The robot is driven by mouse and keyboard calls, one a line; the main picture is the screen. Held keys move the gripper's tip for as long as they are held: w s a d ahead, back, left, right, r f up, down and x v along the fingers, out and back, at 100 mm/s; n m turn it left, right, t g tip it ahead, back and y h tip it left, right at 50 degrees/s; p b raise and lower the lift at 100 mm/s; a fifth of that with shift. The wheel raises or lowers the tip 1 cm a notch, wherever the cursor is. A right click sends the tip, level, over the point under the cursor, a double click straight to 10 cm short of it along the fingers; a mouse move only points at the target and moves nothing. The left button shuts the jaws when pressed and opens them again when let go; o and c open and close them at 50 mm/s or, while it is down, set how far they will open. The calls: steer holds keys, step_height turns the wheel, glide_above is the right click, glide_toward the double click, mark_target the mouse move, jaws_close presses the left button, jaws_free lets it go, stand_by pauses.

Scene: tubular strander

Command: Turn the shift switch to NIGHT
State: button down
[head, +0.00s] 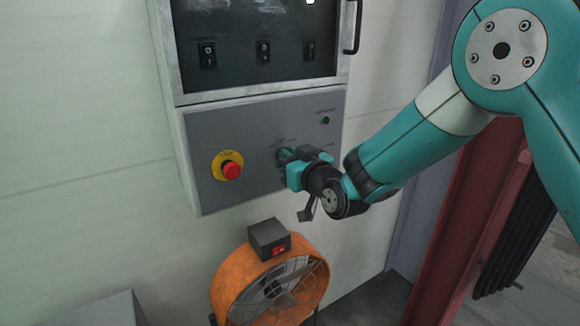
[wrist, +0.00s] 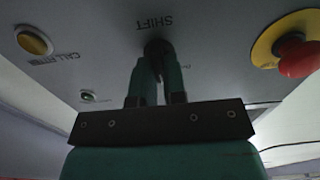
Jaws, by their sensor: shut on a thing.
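The shift switch (wrist: 157,46) is a dark round knob on a grey panel, under an upside-down SHIFT label in the wrist view. My gripper (wrist: 157,68) is shut on this knob, its two teal fingers close together at it. In the head view my gripper (head: 285,155) reaches the panel from the right and covers most of the knob. The position marks around the knob are too small or hidden to read, so I cannot tell which way it points.
A red emergency button (head: 231,170) on a yellow ring sits left of the switch. A green lamp (head: 325,120) and a yellow call-fitter button (wrist: 34,40) are on the same panel. A cabinet window with switches (head: 264,52) is above, an orange fan (head: 230,284) below.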

steer(key=m+b, duration=0.4)
steer(key=m, duration=0.5)
steer(key=shift+w+d, duration=0.1)
steer(key=shift+d, duration=0.05)
steer(key=shift+m, duration=0.3)
stand_by(0.3)
steer(key=c, duration=1.2)
jaws_free()
steer(key=shift+f, duration=0.1)
steer(key=b+v, duration=0.6)
steer(key=v, duration=1.1)
steer(key=shift+d, duration=0.2)
